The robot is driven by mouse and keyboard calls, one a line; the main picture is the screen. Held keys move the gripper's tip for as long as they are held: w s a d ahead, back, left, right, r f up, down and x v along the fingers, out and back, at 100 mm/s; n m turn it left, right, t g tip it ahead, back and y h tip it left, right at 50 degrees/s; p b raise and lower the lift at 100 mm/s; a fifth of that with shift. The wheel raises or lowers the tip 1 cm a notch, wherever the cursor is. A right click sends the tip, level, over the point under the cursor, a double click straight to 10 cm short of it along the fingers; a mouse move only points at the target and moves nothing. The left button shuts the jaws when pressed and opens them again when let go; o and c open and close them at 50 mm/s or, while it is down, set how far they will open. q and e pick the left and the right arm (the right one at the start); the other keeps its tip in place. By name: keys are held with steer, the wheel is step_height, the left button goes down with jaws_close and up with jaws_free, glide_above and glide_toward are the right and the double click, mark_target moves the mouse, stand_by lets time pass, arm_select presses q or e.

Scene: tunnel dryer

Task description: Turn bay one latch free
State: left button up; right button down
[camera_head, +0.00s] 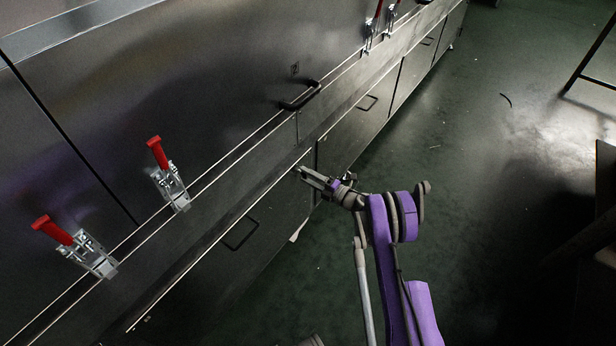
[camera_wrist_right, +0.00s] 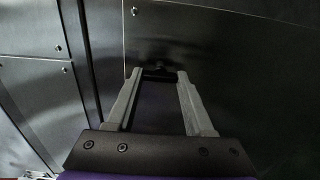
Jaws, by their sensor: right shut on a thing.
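My right gripper (camera_head: 304,171) reaches from the lower right to the upper edge of the dryer's lower panels, near a vertical seam. In the right wrist view its two fingers (camera_wrist_right: 158,80) close in on a small dark latch (camera_wrist_right: 158,70) on the dark panel. The gripper is shut on this latch. The fingertips hide most of it, and its turn angle cannot be told. In the head view the latch is hidden behind the gripper.
Red-handled clamps (camera_head: 160,165) (camera_head: 75,245) stand on the ledge at left, with more at the top. A black handle (camera_head: 301,96) sticks out from the upper panel. A lower door handle (camera_head: 240,234) is nearby. The green floor (camera_head: 480,190) at right is mostly clear.

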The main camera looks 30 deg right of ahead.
stand_by(0.3)
steer(key=shift+c, duration=1.4)
jaws_free()
steer(key=shift+s, duration=0.1)
steer(key=p+v, duration=0.2)
steer(key=v, duration=0.8)
steer(key=shift+s, duration=0.3)
steer(key=shift+d, duration=0.1)
